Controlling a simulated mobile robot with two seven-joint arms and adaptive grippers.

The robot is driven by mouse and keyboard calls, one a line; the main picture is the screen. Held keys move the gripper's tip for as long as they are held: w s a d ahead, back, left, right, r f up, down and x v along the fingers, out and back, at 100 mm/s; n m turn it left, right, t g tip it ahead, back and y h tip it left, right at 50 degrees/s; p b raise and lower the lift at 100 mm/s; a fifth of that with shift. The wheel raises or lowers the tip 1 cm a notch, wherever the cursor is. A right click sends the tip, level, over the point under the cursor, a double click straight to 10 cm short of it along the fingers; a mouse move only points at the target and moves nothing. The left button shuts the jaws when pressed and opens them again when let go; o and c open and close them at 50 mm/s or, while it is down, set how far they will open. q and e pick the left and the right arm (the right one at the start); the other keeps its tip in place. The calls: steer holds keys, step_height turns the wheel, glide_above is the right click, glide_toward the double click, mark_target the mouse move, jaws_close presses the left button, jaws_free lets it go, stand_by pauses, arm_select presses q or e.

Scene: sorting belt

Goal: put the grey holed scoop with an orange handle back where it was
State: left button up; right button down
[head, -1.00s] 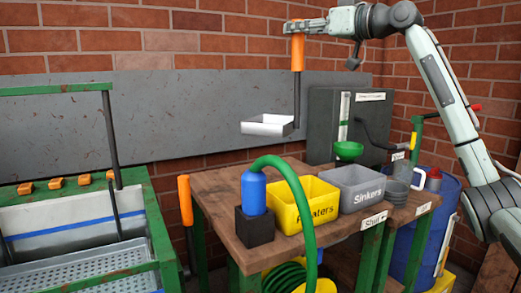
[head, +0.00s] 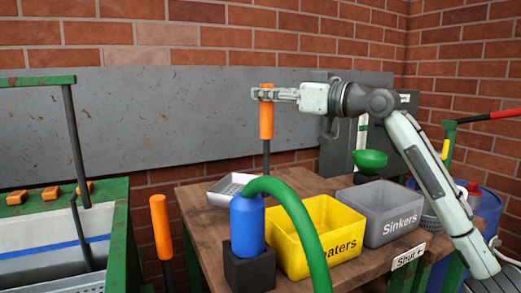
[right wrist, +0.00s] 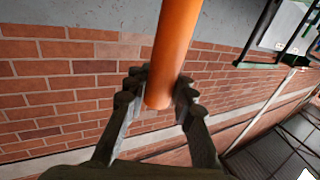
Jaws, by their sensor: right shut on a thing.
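The grey holed scoop (head: 230,187) hangs upright from its orange handle (head: 266,120), its pan at the back left of the wooden table (head: 195,215). I cannot tell whether the pan touches the tabletop. The blue bottle and green hose hide part of the pan. My right gripper (head: 265,94) is shut on the top of the orange handle. In the right wrist view the orange handle (right wrist: 176,50) stands between the two fingers. My left gripper is not in view.
A second orange handle (head: 161,227) is left of the table, beside the green-framed tank (head: 118,225). A green funnel (head: 369,160) is behind.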

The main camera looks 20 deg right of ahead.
mark_target(272, 126)
step_height(272, 126, down, 2)
steer(key=shift+f, duration=0.1)
step_height(272, 126, down, 3)
steer(key=shift+f, duration=0.5)
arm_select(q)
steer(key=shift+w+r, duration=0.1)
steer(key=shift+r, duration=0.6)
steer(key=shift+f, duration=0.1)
arm_select(e)
steer(key=shift+f, duration=0.15)
steer(key=c, duration=1.8)
jaws_free()
steer(key=shift+f, duration=0.15)
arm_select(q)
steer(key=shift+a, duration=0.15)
arm_select(e)
steer(key=o, duration=0.5)
